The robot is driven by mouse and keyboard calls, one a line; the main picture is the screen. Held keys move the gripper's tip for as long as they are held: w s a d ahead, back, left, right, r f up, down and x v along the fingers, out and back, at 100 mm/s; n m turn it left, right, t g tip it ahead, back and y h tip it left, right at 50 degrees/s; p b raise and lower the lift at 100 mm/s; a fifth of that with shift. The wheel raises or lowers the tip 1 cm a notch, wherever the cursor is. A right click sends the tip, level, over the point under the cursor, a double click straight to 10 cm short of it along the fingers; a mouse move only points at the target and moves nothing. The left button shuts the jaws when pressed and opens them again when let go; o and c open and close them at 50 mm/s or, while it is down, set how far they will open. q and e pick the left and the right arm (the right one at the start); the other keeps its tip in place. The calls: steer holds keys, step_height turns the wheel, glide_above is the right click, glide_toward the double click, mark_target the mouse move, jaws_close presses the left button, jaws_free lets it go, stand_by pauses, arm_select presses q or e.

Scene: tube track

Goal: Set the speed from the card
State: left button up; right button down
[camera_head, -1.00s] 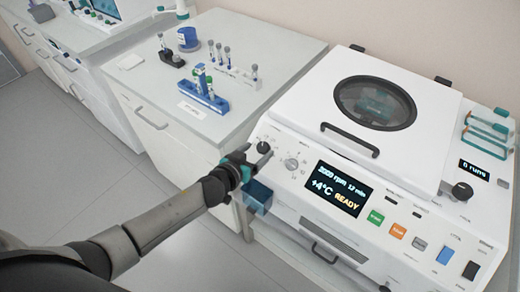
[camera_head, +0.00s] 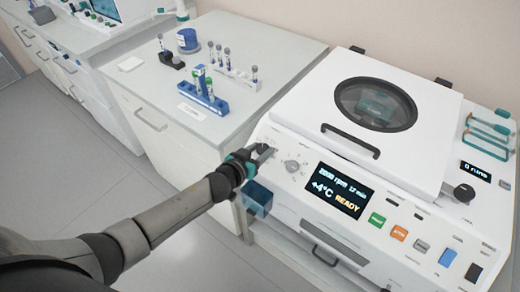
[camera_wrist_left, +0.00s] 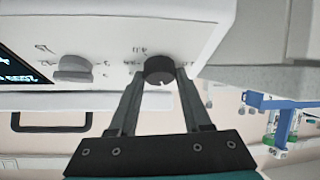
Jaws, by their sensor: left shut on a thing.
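The white centrifuge (camera_head: 300,125) stands at the right with its windowed lid down. Its display (camera_head: 338,190) reads about 2000 rpm, 12 min, +4°C and READY. My left gripper (camera_head: 265,150) is at the left end of the front panel. In the left wrist view the gripper (camera_wrist_left: 158,80) is shut on a black round knob (camera_wrist_left: 159,69), one finger on each side. A second, grey knob (camera_wrist_left: 73,69) sits beside it; it also shows in the head view (camera_head: 292,166). A small card (camera_head: 191,111) lies on the bench, its writing too small to read. My right gripper is not in view.
The bench (camera_head: 130,85) left of the centrifuge holds a blue tube rack (camera_head: 207,97), a white rack (camera_head: 238,76) with tubes and a blue round container (camera_head: 188,40). Green, orange and other buttons (camera_head: 376,220) line the panel. A blue box (camera_head: 258,197) hangs below my gripper.

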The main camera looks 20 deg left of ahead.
arm_select(q)
jaws_close()
steer(key=shift+m, duration=0.3)
